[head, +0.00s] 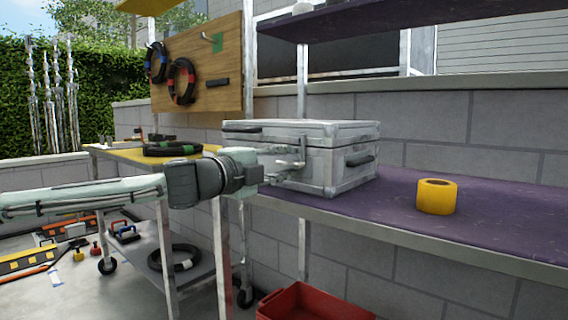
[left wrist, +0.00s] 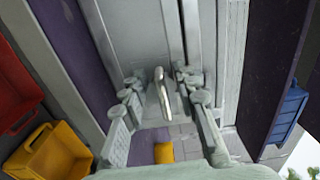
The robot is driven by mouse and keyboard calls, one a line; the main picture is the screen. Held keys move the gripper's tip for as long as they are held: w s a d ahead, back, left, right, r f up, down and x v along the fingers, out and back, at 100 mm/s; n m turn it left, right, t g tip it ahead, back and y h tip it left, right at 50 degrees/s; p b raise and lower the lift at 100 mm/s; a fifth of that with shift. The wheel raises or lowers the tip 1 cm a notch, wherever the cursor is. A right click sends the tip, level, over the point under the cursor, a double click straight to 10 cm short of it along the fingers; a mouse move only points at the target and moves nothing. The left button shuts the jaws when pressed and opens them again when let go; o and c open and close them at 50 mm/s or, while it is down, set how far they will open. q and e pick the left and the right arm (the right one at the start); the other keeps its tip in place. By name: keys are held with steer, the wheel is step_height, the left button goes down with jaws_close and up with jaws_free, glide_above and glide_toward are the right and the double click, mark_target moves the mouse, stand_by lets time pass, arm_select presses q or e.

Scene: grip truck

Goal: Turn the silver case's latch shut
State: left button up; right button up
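The silver case (head: 340,144) stands closed on the purple shelf (head: 392,205). Its front also shows in the left wrist view (left wrist: 138,32). My left gripper (head: 287,164) is at the front of the case. In the left wrist view its two fingers are apart, one on each side of the small metal latch (left wrist: 161,92). I cannot tell whether either finger touches the latch. In the head view the gripper hides the latch. My right gripper is in neither view.
A yellow tape roll (head: 436,196) stands on the shelf right of the case, with bare shelf between them. A red crate (head: 312,301) is below the shelf edge. A yellow-topped cart (head: 120,153) with coiled cables stands at the left.

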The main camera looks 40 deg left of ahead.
arm_select(q)
steer(key=shift+s+r, duration=0.15)
steer(key=shift+s, duration=0.4)
steer(key=s, duration=1.1)
steer(key=shift+a, duration=0.45)
